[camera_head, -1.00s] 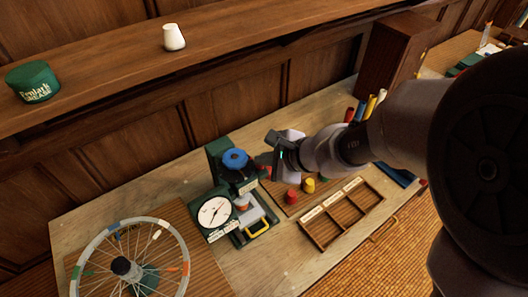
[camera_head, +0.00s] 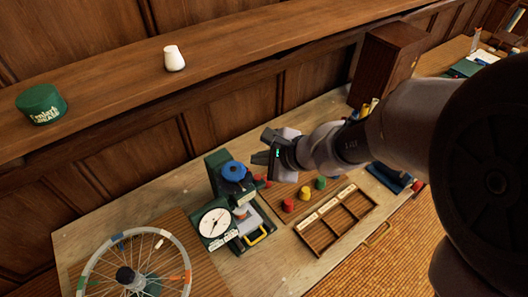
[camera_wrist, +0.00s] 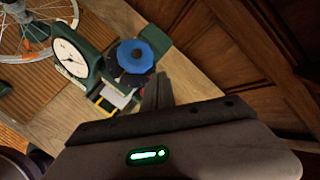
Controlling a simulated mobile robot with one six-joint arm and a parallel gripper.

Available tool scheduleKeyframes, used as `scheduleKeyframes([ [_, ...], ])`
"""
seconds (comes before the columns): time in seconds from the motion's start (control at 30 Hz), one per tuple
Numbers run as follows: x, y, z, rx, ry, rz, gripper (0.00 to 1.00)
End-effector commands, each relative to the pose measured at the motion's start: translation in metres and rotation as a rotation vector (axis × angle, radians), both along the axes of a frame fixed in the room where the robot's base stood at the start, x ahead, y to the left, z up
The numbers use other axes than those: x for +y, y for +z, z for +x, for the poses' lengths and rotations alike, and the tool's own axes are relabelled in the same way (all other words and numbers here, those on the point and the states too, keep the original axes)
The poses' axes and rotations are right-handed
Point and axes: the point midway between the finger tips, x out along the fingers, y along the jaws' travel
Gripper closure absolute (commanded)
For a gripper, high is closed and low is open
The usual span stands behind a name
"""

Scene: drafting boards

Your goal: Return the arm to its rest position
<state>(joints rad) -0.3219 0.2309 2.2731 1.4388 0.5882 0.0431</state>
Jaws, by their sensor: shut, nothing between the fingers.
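My gripper (camera_head: 263,147) is above the bench, to the upper right of a green dial press with a blue knob (camera_head: 233,171). Its fingers are shut with nothing between them. In the wrist view my gripper (camera_wrist: 157,92) points toward the same dial press (camera_wrist: 88,62), and the fingertips appear beside the blue knob. Whether they touch it I cannot tell, but in the head view they look apart. My arm comes in from the right and hides part of the bench behind it.
A spoked wheel (camera_head: 165,254) stands at the left of the bench. Small red, yellow and green pieces (camera_head: 304,193) lie near a wooden compartment tray (camera_head: 317,238). A dark wooden cabinet (camera_head: 380,65) stands behind my arm.

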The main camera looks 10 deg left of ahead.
Motion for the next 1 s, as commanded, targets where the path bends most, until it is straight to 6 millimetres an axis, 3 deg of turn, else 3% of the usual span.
scheduleKeyframes([
  [0.27, -0.008, 0.002, -0.007, -0.050, 0.048, -0.015, 1.00],
  [0.37, -0.043, 0.004, -0.040, -0.217, 0.219, -0.115, 1.00],
  [0.53, -0.139, -0.033, -0.123, -0.444, 0.505, -0.503, 1.00],
  [0.6, -0.173, -0.048, -0.146, -0.474, 0.562, -0.654, 1.00],
  [0.7, -0.205, -0.059, -0.165, -0.483, 0.602, -0.800, 1.00],
  [0.8, -0.218, -0.060, -0.173, -0.479, 0.616, -0.858, 1.00],
  [1.0, -0.219, -0.057, -0.173, -0.479, 0.620, -0.864, 1.00],
])
